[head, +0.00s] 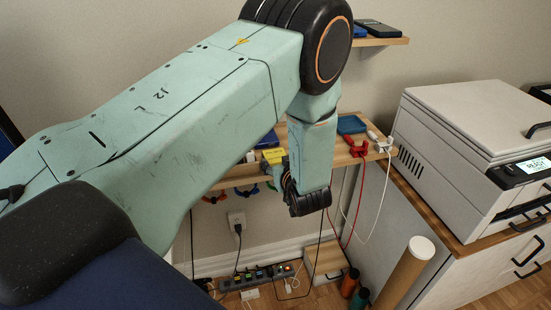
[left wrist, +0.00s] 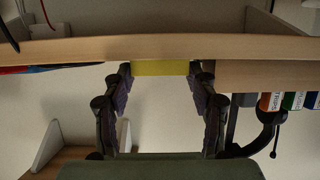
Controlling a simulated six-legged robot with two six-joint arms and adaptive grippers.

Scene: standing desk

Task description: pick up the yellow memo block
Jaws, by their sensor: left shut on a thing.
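The yellow memo block (head: 274,156) shows at the front edge of the wooden desk shelf, just left of my left forearm. I cannot tell whether the block touches the shelf. My right gripper is out of view.
The shelf (head: 230,180) also bears a blue tray (head: 351,124) and a red clip-like thing (head: 356,148) near cables. A white printer-like machine (head: 470,150) stands at the right. A power strip (head: 262,277), a cardboard tube (head: 405,270) and bottles are below.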

